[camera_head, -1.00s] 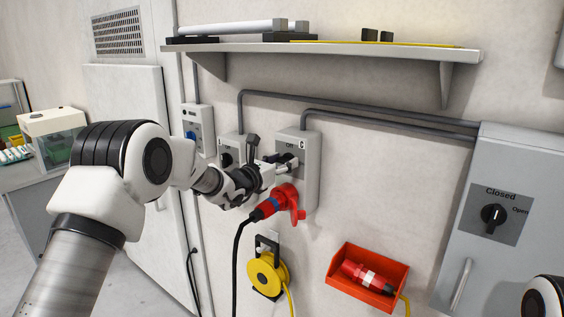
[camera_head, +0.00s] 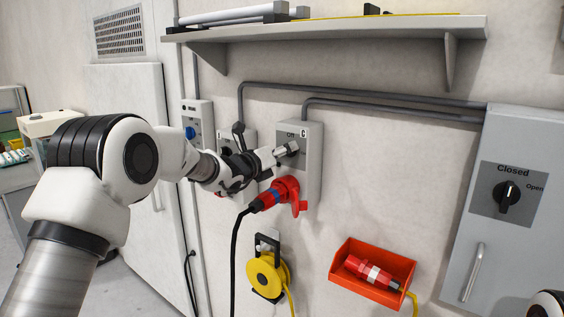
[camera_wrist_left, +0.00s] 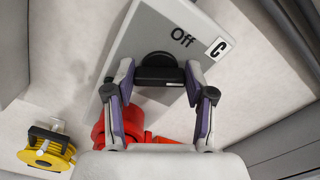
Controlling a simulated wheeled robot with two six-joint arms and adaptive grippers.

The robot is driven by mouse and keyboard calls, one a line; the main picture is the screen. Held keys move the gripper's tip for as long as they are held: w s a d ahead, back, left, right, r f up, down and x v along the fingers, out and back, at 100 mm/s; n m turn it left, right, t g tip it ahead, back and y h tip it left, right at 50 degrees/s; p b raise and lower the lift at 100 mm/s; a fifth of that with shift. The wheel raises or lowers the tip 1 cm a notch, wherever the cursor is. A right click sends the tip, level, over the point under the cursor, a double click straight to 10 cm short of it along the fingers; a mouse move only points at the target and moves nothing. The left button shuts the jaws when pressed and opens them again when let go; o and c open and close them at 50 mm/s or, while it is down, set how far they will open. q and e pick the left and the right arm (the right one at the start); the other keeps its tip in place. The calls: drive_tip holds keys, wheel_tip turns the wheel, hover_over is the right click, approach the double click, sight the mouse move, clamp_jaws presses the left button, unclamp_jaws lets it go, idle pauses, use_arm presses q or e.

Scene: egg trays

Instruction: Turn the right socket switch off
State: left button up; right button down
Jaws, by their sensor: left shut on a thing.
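The right socket (camera_head: 314,165) is a grey wall box labelled "Off" with a "C" tag. Its black rotary switch (camera_wrist_left: 157,59) sits just below the word "Off" in the left wrist view. My left gripper (camera_head: 285,152) reaches in from the left at the switch, and in the left wrist view its two fingers (camera_wrist_left: 160,76) close on the switch knob from both sides. The gripper hides part of the knob in the head view. A red plug (camera_head: 268,199) with a black cable sits in the red outlet under the box. My right gripper is out of the picture.
Another grey socket box (camera_head: 224,136) stands to the left, partly behind my left wrist. A shelf (camera_head: 350,37) runs above. A yellow cable reel (camera_head: 266,275) and an orange bin (camera_head: 345,283) hang below. A grey cabinet (camera_head: 520,150) is at right.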

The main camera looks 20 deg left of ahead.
use_arm(q)
drive_tip(key=n+b, duration=0.1)
drive_tip(key=n, duration=0.1)
drive_tip(key=shift+n, duration=0.4)
drive_tip(key=n, duration=0.2)
drive_tip(key=shift+n, duration=0.3)
drive_tip(key=n, duration=0.2)
drive_tip(key=shift+a+r+n, duration=0.1)
drive_tip(key=shift+n, duration=2)
drive_tip(key=o, duration=1.2)
drive_tip(key=shift+w, duration=0.1)
drive_tip(key=shift+c, duration=0.2)
drive_tip(key=shift+w+f, duration=0.1)
drive_tip(key=shift+f, duration=0.15)
drive_tip(key=v, duration=1.2)
